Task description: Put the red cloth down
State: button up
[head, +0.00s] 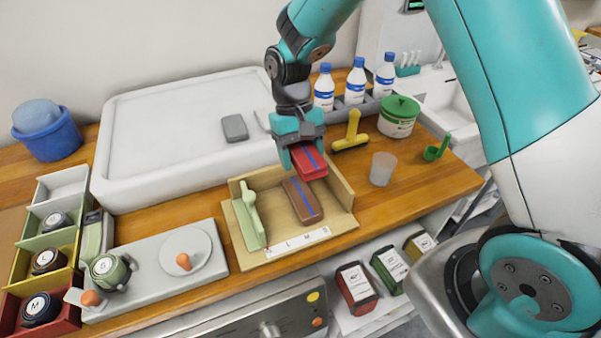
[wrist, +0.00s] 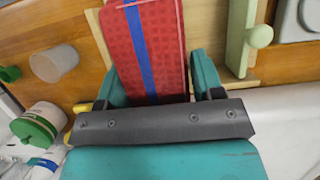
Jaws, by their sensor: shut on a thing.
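The red cloth (head: 308,162) is a folded red block with a blue stripe. My gripper (head: 299,150) is shut on it and holds it above the back right part of a shallow wooden tray (head: 340,190). In the wrist view the red cloth (wrist: 146,45) sticks out from between the teal fingers (wrist: 155,85), its checked surface and blue stripe showing. A brown folded cloth (head: 302,200) with a blue stripe lies in the tray, just in front of and below the red one. I cannot tell the exact height of the red cloth above the tray.
A green handled bar (head: 250,215) stands at the tray's left. A yellow tool (head: 351,132), a clear cup (head: 383,168) and a green-lidded tub (head: 398,117) stand to the right. A white basin (head: 170,130) lies behind.

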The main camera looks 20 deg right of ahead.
notch_tip(320, 180, down, 6)
jog(key=shift+f+p, duration=0.2)
jog(key=shift+p, duration=0.4)
jog(key=shift+f, duration=0.15)
jog(key=shift+f, duration=0.1)
jog(key=shift+f+b, duration=0.4)
jog(key=shift+f, duration=0.1)
jog(key=o, duration=1)
